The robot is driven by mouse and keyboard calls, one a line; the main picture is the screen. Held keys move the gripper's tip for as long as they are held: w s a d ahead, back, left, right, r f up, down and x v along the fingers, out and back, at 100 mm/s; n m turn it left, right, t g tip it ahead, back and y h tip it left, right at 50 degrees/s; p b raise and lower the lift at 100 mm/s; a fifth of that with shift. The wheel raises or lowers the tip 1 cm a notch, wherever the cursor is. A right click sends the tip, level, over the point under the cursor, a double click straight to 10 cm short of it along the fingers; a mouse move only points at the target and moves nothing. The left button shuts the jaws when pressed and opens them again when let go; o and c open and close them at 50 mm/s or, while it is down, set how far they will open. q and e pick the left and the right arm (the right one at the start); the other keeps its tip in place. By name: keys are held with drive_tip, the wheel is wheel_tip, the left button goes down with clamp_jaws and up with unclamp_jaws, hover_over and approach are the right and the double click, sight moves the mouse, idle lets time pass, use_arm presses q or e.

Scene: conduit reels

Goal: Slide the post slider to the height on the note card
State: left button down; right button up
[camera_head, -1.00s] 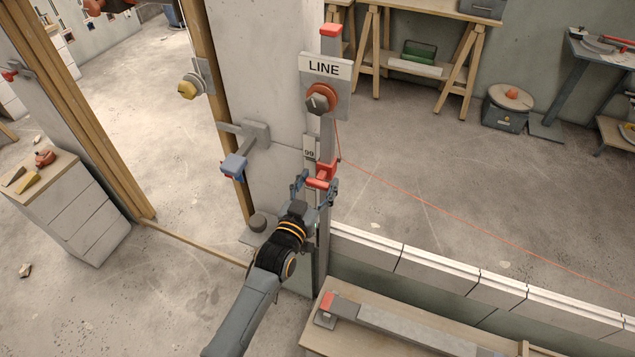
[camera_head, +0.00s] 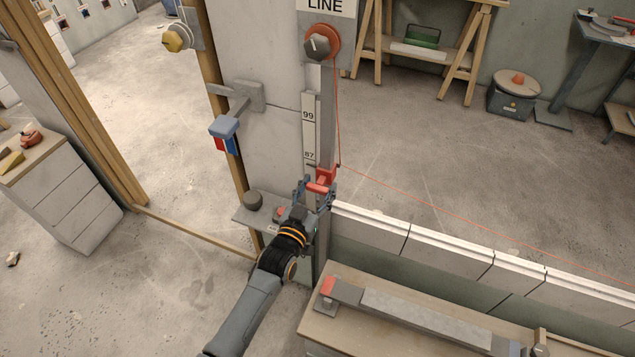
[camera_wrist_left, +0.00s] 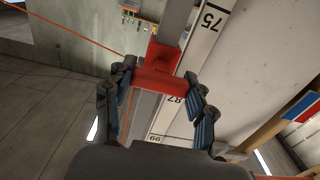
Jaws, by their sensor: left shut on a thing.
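The red post slider (camera_head: 325,176) sits on the grey post, just below the 87 mark of the white scale (camera_head: 309,130) in the head view. My left gripper (camera_head: 317,187) is shut on the slider's red handle. An orange line runs from the slider's side. I cannot make out a note card in these frames. My right gripper is not in view.
A round knob (camera_head: 318,46) stands under the LINE sign (camera_head: 325,5). A low block wall (camera_head: 450,250) and a wooden bench (camera_head: 400,320) lie to the right.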

use_arm(q)
wheel_tip(320, 180, down, 11)
drive_tip(key=b, duration=0.6)
drive_tip(key=shift+r, duration=0.15)
drive_tip(key=shift+c, duration=2.2)
unclamp_jaws()
drive_tip(key=v, duration=1.2)
